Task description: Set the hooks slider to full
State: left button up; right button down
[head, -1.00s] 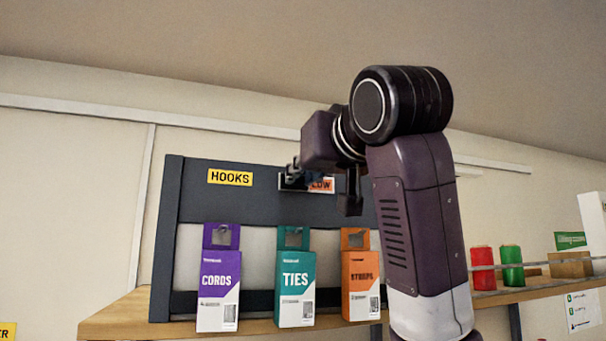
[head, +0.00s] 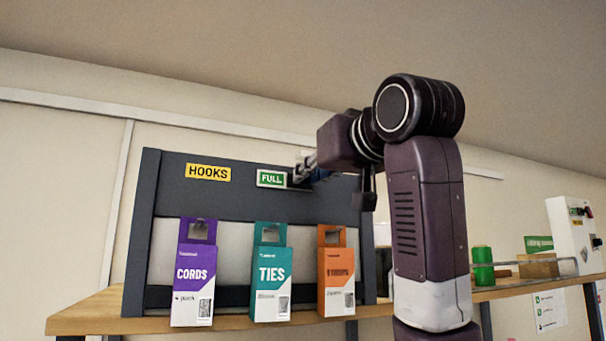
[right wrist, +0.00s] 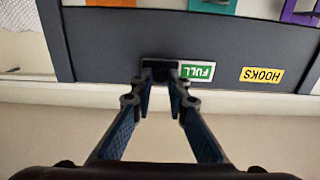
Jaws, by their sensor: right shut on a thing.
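The hooks slider sits on the dark header board (head: 225,200), beside the yellow HOOKS label (head: 209,172). Its window shows a green FULL sign (head: 271,178). My right gripper (head: 302,172) is at the slider's right end. In the right wrist view, my right gripper (right wrist: 160,80) is shut on the slider's dark tab (right wrist: 160,66), next to the FULL sign (right wrist: 197,72), which appears upside down with the HOOKS label (right wrist: 262,75). My left gripper is not in view.
Purple CORDS (head: 193,275), teal TIES (head: 269,275) and orange (head: 336,275) cartons hang below the header. A wooden shelf (head: 90,312) runs underneath. A green cylinder (head: 483,265) and a white box with buttons (head: 575,235) stand to the right.

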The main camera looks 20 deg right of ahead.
jog(key=c, duration=2.2)
grip_release()
jog(key=shift+d, duration=0.1)
jog(key=o, duration=0.3)
jog(key=shift+w+d, duration=0.2)
jog(key=shift+d, duration=0.05)
jog(key=s, duration=1.2)
jog(key=shift+d, duration=0.3)
jog(key=shift+a, duration=0.15)
